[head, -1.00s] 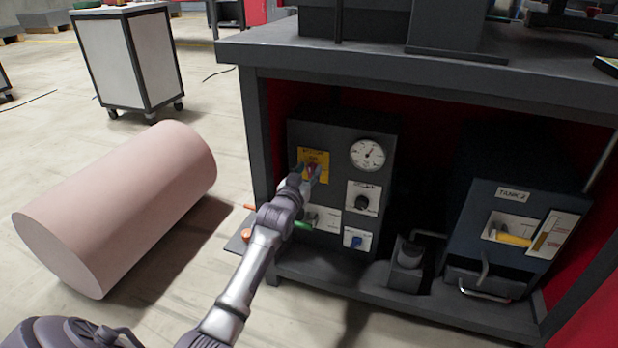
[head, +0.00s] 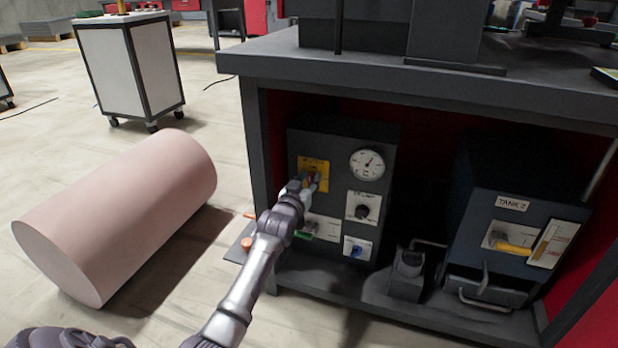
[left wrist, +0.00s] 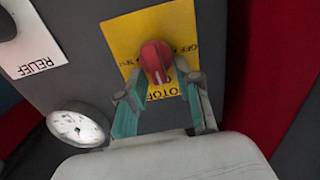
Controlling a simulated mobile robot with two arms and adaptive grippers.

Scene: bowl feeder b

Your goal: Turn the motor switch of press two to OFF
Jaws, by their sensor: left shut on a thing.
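The motor switch is a red knob (left wrist: 155,60) on a yellow plate (left wrist: 125,35), upside down in the left wrist view. In the head view the yellow plate (head: 309,166) is at the upper left of the dark control panel (head: 340,147). My left gripper (left wrist: 158,75) has its greenish fingers on both sides of the red knob and is shut on it. In the head view my left gripper (head: 314,181) covers most of the knob. The plate's lettering is partly hidden, so I cannot read the knob's setting for sure. My right gripper is in neither view.
The panel also carries a round gauge (head: 367,165), a relief knob (head: 362,211), a blue knob (head: 357,250) and a green handle (head: 305,234). The tank 2 box (head: 512,235) stands to the right under the bench top (head: 400,75). A pink cylinder (head: 115,215) lies on the floor at left.

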